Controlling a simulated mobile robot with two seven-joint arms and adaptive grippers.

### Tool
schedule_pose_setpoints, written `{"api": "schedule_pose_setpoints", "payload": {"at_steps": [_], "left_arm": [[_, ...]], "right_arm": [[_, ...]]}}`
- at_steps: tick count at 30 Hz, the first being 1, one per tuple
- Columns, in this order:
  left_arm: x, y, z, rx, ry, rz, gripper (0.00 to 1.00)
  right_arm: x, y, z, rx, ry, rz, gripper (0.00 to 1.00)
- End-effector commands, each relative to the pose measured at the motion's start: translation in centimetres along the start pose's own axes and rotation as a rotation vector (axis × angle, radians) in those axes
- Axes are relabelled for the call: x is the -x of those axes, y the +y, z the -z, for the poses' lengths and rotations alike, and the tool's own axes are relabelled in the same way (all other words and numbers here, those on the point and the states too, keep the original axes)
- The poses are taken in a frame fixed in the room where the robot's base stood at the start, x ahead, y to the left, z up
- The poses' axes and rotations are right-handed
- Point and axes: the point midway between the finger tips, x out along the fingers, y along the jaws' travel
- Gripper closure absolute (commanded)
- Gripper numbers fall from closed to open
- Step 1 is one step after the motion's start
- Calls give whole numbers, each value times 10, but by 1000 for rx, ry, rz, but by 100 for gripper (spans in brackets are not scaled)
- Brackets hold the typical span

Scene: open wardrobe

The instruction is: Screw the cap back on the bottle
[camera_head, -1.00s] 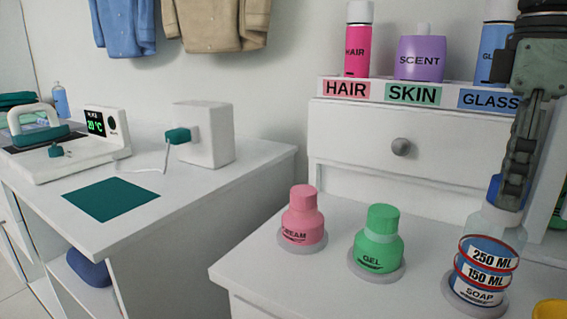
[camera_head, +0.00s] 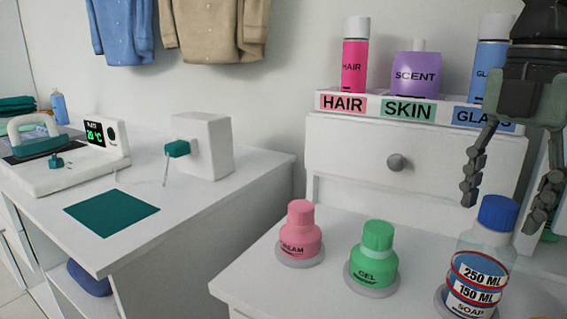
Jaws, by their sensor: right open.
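The soap bottle (camera_head: 474,272) stands upright at the lower right on the white counter, with "250 ML", "150 ML" and "SOAP" on its label. A blue cap (camera_head: 498,212) sits on top of its clear neck; whether it is screwed tight cannot be seen. My right gripper (camera_head: 503,198) is open, pointing down, with its dark fingers spread on either side of the cap and a little above it. It holds nothing. My left gripper is not in view.
A pink cream bottle (camera_head: 301,232) and a green gel bottle (camera_head: 374,255) stand on round bases left of the soap. Behind is a shelf with hair, skin and glass labels (camera_head: 408,111) and a knobbed drawer (camera_head: 350,150). Bare counter (camera_head: 265,270) lies left of the cream.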

Motion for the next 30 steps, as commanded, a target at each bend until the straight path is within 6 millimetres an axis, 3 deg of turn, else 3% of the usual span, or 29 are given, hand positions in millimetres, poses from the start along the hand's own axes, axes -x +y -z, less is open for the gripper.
{"api": "schedule_pose_setpoints", "payload": {"at_steps": [6, 24, 30], "left_arm": [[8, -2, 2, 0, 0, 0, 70], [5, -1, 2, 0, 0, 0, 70], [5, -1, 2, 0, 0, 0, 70]], "right_arm": [[1, 0, 0, 268, 1, -1, 45], [0, 0, 0, 284, -2, -1, 45], [0, 0, 0, 284, -1, -1, 68]]}}
